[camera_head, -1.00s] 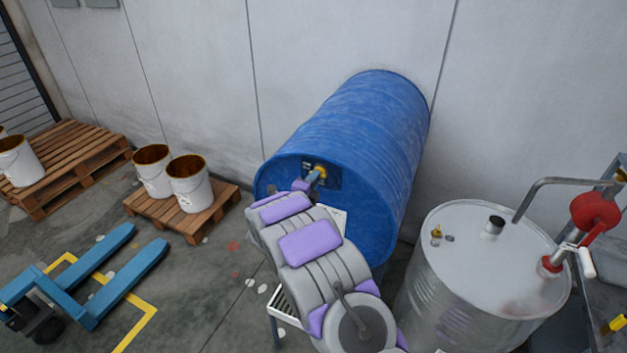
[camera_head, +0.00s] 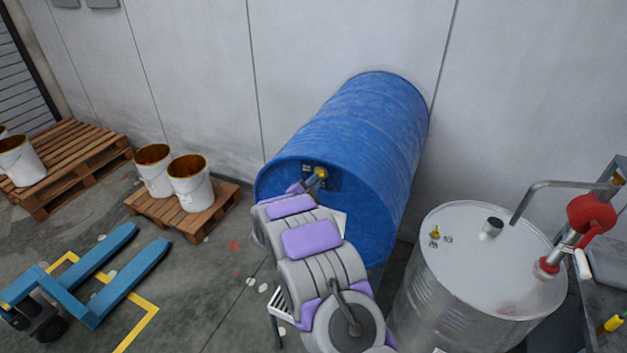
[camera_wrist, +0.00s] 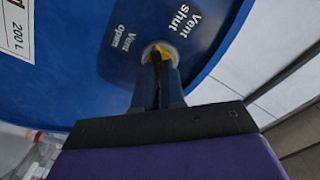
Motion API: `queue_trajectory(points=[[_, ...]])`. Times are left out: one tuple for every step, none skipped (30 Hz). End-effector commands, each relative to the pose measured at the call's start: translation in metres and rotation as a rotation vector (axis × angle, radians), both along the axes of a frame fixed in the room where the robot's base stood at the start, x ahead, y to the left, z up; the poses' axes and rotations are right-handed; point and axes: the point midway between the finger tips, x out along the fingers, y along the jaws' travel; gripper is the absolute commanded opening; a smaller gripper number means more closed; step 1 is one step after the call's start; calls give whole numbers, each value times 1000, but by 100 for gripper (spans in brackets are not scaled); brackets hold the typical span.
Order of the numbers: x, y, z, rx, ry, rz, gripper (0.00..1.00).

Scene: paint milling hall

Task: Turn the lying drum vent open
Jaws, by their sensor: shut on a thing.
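The large blue drum (camera_head: 355,140) lies on its side against the wall, with its round end facing me. Its small yellow vent (camera_head: 321,172) sits high on that end, and shows in the wrist view (camera_wrist: 162,49) in a pale round fitting. Dark labels beside it read "Vent shut" (camera_wrist: 183,20) and "Vent open" (camera_wrist: 122,39). My gripper (camera_wrist: 158,72) is shut on the vent; its dark fingers reach up to the yellow part and hide some of it. In the head view, my arm covers the lower left of the drum end.
A steel drum (camera_head: 480,270) with a red hand pump (camera_head: 592,213) stands upright close on the right. White buckets (camera_head: 190,182) on wooden pallets (camera_head: 195,223) and a blue pallet truck (camera_head: 95,290) stand left. Open floor lies between the truck and my arm.

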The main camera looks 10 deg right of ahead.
Motion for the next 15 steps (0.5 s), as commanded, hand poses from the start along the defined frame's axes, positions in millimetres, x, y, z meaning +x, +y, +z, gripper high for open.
queue_trajectory(points=[[-1,0,-3,-35,36,-1,0],[-1,0,-3,-58,52,0,0],[-1,0,-3,-89,75,0,0],[-1,0,-3,-112,91,0,0],[-1,0,-3,-135,108,1,0],[-1,0,-3,-166,130,1,0],[-1,0,-2,-189,147,1,0],[-1,0,-2,-211,163,1,0],[-1,0,-2,-242,185,1,0],[-1,0,-2,-265,201,0,0],[-1,0,-1,-288,217,1,0],[-1,0,-1,-318,239,1,0],[-1,0,-1,-340,255,1,0],[-1,0,-1,-362,271,1,0],[-1,0,-1,-392,291,1,0]])
